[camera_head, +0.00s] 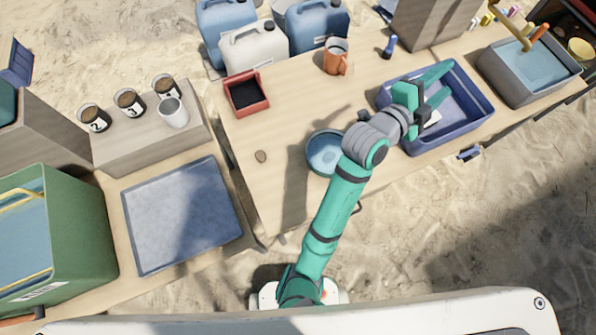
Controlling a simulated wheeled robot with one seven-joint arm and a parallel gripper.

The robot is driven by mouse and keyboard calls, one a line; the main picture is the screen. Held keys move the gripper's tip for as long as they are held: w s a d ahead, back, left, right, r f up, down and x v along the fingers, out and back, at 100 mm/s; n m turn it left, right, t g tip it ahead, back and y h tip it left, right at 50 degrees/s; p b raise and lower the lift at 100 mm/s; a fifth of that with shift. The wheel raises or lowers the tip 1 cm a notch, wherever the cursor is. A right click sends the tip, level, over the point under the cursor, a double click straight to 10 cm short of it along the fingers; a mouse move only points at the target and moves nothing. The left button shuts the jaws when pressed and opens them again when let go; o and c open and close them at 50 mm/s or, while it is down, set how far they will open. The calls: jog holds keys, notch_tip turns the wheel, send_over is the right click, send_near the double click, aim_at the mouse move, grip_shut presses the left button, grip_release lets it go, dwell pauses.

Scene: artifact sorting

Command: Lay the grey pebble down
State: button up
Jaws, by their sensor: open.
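My gripper (446,80) is open over the blue tray (481,113) at the right, well away from the pebble. I see nothing between its fingers. A small white item (432,118) shows in the tray below the gripper; my arm hides part of the tray and bowl.
A red box of dark material (246,92) and an orange mug (336,57) stand farther back. A grey-blue flat tray (181,214) lies at the left, below numbered cups (129,102). A grey basin (530,70) stands far right. The table's middle is mostly clear.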

jog(key=s+a+f+n+t+y, duration=0.3)
jog(key=s+a+f+n+y, duration=0.2)
jog(key=a+f+n, duration=0.35)
jog(key=s+a+f+n+t+y, duration=0.3)
jog(key=s+a+f+n+y, duration=0.15)
jog(key=a+n, duration=0.6)
jog(key=s+a+f+n+y, duration=0.2)
jog(key=s+a, duration=0.6)
jog(key=s, duration=0.2)
jog(key=s+a+f+n+g+y, duration=0.1)
jog(key=s+a+f+n+y, duration=0.1)
jog(key=s+a, duration=0.6)
jog(key=shift+s+a+f+y, duration=0.25)
jog(key=shift+s+f+y, duration=0.2)
jog(key=shift+s, duration=0.75)
